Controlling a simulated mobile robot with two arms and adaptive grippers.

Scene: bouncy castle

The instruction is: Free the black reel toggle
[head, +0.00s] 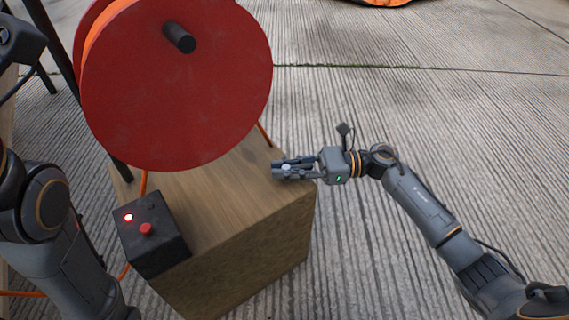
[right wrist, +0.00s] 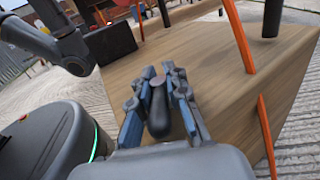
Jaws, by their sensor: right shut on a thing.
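My right gripper (head: 292,169) is above the right edge of the wooden block, to the right of the red reel. In the right wrist view its blue-grey fingers (right wrist: 158,90) are shut on a small black toggle (right wrist: 158,112), a rounded elongated piece lying between them. In the head view the toggle is mostly hidden by the fingers. The red reel (head: 180,95) is a large disc with a black peg (head: 179,37) sticking out of its face. My left arm is at the left edge of the head view; its fingers do not show.
The reel is above the wooden block (head: 235,215). A black box (head: 165,250) with a lit light and red button (head: 146,229) sits at the block's left side. Orange strips (right wrist: 240,35) rise close beyond my right gripper. Paving to the right is clear.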

